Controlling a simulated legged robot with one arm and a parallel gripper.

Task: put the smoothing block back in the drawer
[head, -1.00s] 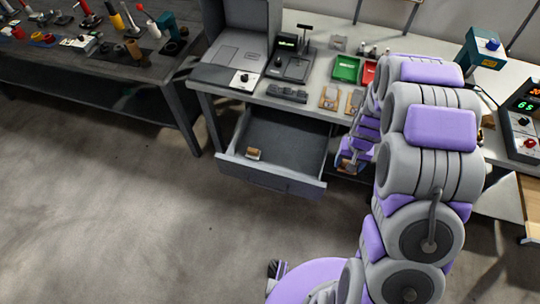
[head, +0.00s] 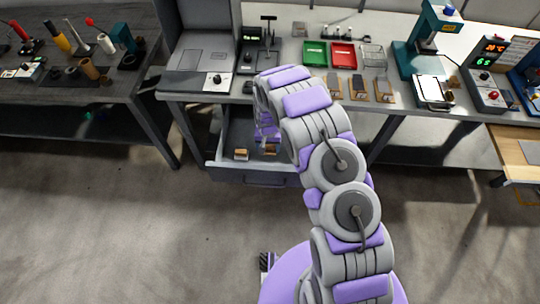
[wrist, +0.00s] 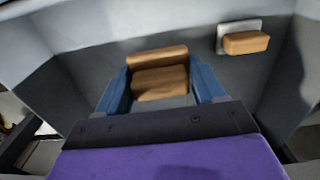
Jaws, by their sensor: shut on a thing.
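The open drawer (head: 236,129) hangs out below the grey bench. My gripper (wrist: 161,84) is inside the drawer area, with its blue fingers on both sides of a brown wooden block, the smoothing block (wrist: 160,78). The block also shows small in the head view (head: 270,151), low in the drawer. I cannot tell whether it touches the drawer floor. A second tan block with a pale base (wrist: 246,42) lies in the drawer, apart from my gripper, and shows in the head view (head: 241,154) left of the held block.
On the bench above are a green tray (head: 315,53), a red tray (head: 343,55) and several flat wooden pieces. The drawer walls surround my gripper closely in the wrist view. Free drawer floor shows at the left in the head view.

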